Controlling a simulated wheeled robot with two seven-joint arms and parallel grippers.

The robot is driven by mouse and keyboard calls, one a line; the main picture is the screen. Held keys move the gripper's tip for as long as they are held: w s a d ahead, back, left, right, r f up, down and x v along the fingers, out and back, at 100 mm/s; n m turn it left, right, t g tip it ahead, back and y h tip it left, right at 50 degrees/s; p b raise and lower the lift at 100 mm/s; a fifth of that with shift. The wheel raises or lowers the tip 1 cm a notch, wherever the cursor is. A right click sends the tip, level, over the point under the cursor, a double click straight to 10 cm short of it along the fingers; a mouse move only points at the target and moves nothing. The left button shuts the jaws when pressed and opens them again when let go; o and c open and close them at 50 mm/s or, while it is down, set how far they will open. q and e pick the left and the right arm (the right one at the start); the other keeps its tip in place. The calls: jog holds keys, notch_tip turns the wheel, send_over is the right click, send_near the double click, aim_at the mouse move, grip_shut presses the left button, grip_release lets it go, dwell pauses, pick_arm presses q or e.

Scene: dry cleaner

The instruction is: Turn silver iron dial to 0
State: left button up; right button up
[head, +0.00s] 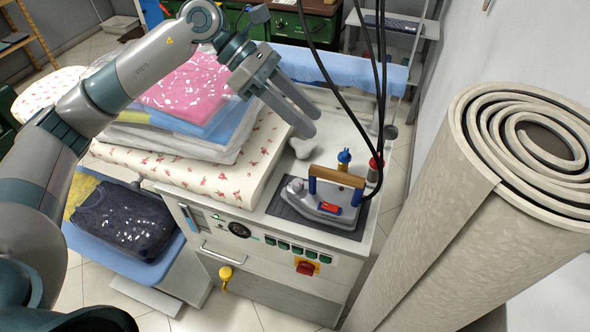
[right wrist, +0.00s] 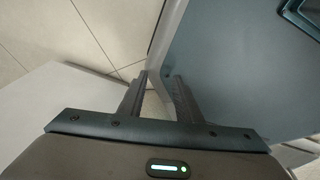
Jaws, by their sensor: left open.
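The silver iron (head: 318,208) rests on a dark pad (head: 286,212) at the right end of the ironing station. It has a wooden handle (head: 338,177) on blue posts and a small red part (head: 330,208) on its near side. I cannot tell for sure which part is its dial, and no dial setting can be read. My left gripper (head: 311,122) is open and empty, above and behind the iron, apart from it. My right gripper (right wrist: 160,77) is open with nothing between its fingers, away from the iron, beside a blue-grey panel.
Bagged folded clothes (head: 190,85) are stacked on the floral board (head: 220,180) left of the iron. Black cables hang down behind the iron. A large rolled carpet (head: 450,210) stands close at right. The station's front panel (head: 280,250) carries a gauge and switches.

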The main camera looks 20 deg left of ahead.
pick_arm(q)
jog(key=w+a+f+y, duration=0.2)
jog(key=a+f+y, duration=0.3)
jog(key=a, duration=0.4)
jog(key=shift+a+f+m+t+b, duration=0.15)
jog(key=shift+f+m+t+b, duration=0.2)
jog(key=shift+f, duration=0.4)
pick_arm(e)
jog(key=shift+w+a+f, duration=0.25)
jog(key=shift+w+f, duration=0.35)
jog(key=shift+w, duration=0.1)
jog(key=shift+s, duration=0.15)
pick_arm(q)
jog(key=shift+f, duration=0.1)
